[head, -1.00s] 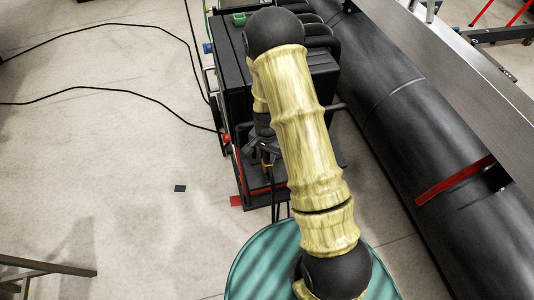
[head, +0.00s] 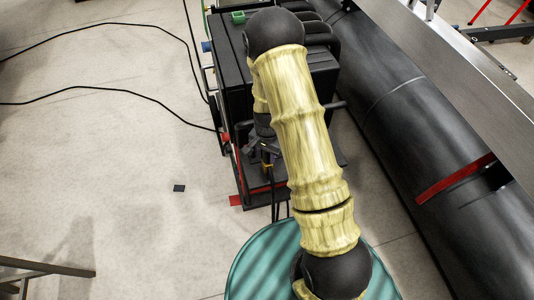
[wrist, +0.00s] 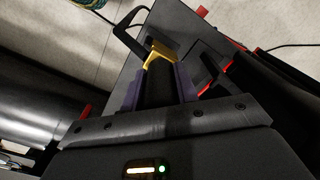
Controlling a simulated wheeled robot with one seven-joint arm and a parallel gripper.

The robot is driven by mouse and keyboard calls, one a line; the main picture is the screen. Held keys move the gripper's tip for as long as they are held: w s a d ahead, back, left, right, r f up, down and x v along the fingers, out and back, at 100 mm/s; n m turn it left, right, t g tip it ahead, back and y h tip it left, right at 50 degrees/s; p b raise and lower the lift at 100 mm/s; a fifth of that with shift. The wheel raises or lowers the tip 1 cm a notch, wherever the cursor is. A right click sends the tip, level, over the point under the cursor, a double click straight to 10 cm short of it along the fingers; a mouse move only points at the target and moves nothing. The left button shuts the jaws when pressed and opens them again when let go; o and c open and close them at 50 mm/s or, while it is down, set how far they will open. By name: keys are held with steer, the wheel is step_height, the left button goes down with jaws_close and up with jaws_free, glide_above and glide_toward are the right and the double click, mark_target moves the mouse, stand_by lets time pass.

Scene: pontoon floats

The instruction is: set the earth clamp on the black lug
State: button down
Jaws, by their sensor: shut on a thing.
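My gripper (head: 264,147) is partly hidden behind my arm in the head view, low beside the black machine. In the wrist view its two dark purple fingers (wrist: 160,88) are shut on the earth clamp, which shows a black body between them and a yellow end (wrist: 160,53) beyond the fingertips. A small yellow part of the clamp (head: 268,167) also shows below the gripper in the head view, with dark cables hanging under it. I cannot make out the black lug for certain in either view, nor whether the clamp touches it.
The black machine (head: 232,75) stands upright on the left of my arm, with red edging at its base. A large black pipe float (head: 400,110) runs along the right. A teal round surface (head: 255,265) is at the bottom. Black cables cross the open floor (head: 110,150) at left.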

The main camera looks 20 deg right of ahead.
steer(key=shift+s+a+f+b, duration=0.1)
steer(key=shift+a+f+b, duration=0.1)
steer(key=shift+f+b, duration=0.2)
steer(key=shift+d+f+b, duration=0.15)
steer(key=shift+f+b, duration=0.3)
steer(key=shift+f, duration=0.35)
steer(key=c, duration=1)
jaws_free()
step_height(320, 180, up, 18)
steer(key=b, duration=0.1)
steer(key=shift+f+b, duration=0.25)
steer(key=shift+b, duration=0.15)
